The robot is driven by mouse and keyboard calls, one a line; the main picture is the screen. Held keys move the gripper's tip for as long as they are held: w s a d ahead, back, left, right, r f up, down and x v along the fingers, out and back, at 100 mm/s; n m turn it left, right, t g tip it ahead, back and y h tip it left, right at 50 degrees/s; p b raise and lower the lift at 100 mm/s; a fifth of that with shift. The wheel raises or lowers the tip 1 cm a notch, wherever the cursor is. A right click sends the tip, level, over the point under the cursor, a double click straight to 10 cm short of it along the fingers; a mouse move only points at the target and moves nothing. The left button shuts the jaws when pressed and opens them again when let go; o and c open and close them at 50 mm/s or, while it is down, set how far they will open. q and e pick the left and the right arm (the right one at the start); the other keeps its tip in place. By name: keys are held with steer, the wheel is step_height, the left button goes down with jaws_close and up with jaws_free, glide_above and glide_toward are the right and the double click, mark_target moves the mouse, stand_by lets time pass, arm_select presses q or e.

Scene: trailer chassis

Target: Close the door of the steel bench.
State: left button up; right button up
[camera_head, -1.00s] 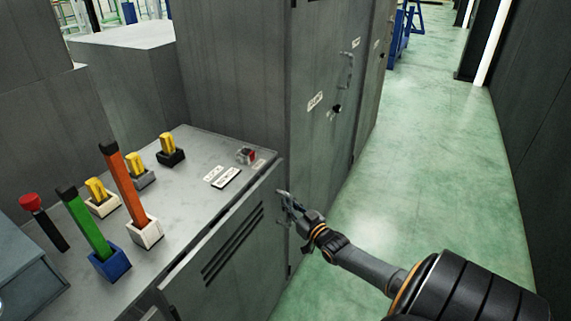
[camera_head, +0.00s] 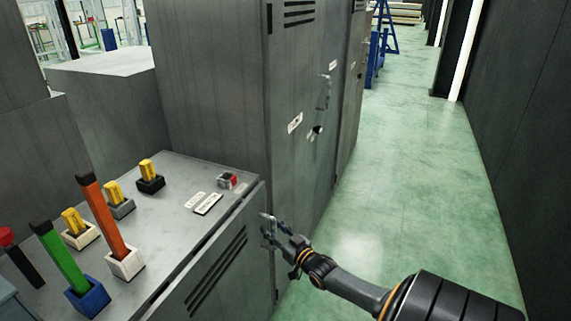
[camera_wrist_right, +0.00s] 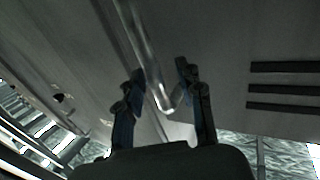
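The steel bench (camera_head: 160,215) stands at the lower left with its grey top in view. Its grey door (camera_head: 222,262) has dark vent slots and fills the front side. A thin dark gap shows between the door's top edge and the bench top. My right gripper (camera_head: 265,228) is at the door's far right end. In the right wrist view, its two fingers (camera_wrist_right: 160,82) are apart, with a shiny metal bar handle (camera_wrist_right: 150,65) running between them. Whether the fingers touch the bar is unclear. The door's lower part is out of frame. My left gripper is not in view.
A tall grey cabinet (camera_head: 215,95) stands directly behind the bench. Orange and green-handled tools (camera_head: 105,220) and yellow blocks (camera_head: 149,170) stand in holders on the bench top. The green floor aisle (camera_head: 400,180) on the right is free, bounded by a dark wall (camera_head: 510,130).

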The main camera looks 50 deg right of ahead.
steer(key=s+a, duration=0.2)
steer(key=s, duration=0.9)
steer(key=s+a+f+g+p, duration=0.1)
steer(key=s+a+f+g, duration=0.25)
steer(key=f, duration=0.55)
steer(key=s+a+f+n+g+y+p, duration=0.1)
steer(key=s+a+f+g, duration=0.15)
steer(key=s+f, duration=0.4)
steer(key=s+a+f+g, duration=0.2)
steer(key=s+a+f, duration=0.15)
steer(key=f, duration=0.65)
steer(key=s+a+f+n+g+y+p, duration=0.1)
steer(key=s+a+f+g, duration=0.3)
steer(key=s+a, duration=0.5)
steer(key=s+a+f+n+g+y+p, duration=0.1)
steer(key=s+a+f+g, duration=0.3)
steer(key=s+a+f, duration=0.5)
steer(key=s+n, duration=0.1)
steer(key=s, duration=0.2)
steer(key=shift+g, duration=0.4)
steer(key=shift+a, duration=0.1)
